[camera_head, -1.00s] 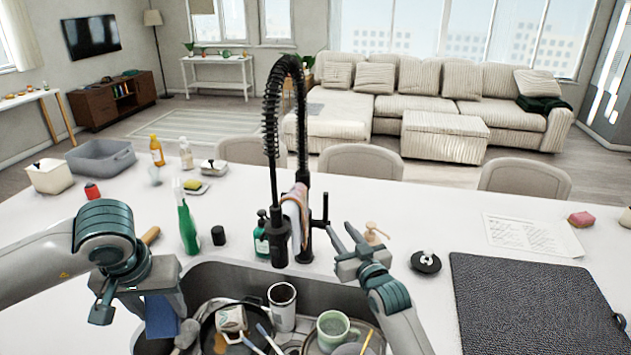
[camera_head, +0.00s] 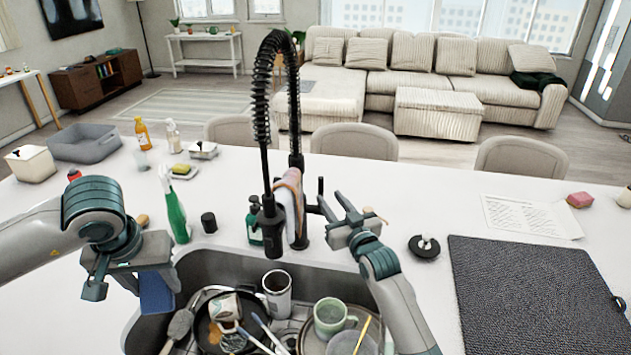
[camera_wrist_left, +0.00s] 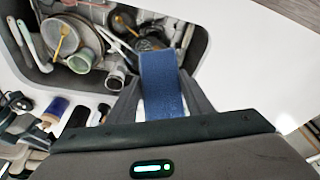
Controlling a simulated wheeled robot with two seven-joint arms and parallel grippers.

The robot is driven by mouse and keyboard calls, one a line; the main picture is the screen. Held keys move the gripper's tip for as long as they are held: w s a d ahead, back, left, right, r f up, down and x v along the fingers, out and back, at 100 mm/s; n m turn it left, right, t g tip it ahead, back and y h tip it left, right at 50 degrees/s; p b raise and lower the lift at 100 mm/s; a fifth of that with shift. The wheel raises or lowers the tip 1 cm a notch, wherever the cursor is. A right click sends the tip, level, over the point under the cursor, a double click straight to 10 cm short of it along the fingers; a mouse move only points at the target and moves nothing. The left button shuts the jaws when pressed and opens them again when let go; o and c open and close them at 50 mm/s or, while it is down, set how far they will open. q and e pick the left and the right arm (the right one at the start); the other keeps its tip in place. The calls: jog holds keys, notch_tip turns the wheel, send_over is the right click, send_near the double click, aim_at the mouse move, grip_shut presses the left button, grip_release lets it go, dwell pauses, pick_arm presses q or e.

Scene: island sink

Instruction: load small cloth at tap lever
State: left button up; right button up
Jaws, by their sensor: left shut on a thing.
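A small blue cloth (camera_head: 157,293) hangs from my left gripper (camera_head: 138,278), which is shut on it above the sink's left rim. In the left wrist view the blue cloth (camera_wrist_left: 161,88) shows between the two fingers. The black tap (camera_head: 297,225) stands behind the sink with a tall spring hose. Its lever (camera_head: 321,188) is a thin upright rod on the tap's right side. A pinkish-white cloth (camera_head: 290,200) is draped on the tap. My right gripper (camera_head: 335,207) is open and empty, just right of the tap near the lever; whether it touches is unclear.
The sink (camera_head: 215,262) holds a pan, mugs, plates and utensils. A green spray bottle (camera_head: 176,215), a black cup (camera_head: 208,222) and a green soap bottle (camera_head: 254,232) stand behind it. A dark mat (camera_head: 535,295) and a black stopper (camera_head: 424,246) lie at right.

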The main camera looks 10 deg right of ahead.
jog(key=w+a+b, duration=0.2)
jog(key=w+b, duration=0.5)
jog(key=w, duration=0.4)
jog(key=shift+a+b, duration=0.15)
jog(key=shift+b, duration=0.25)
grip_shut()
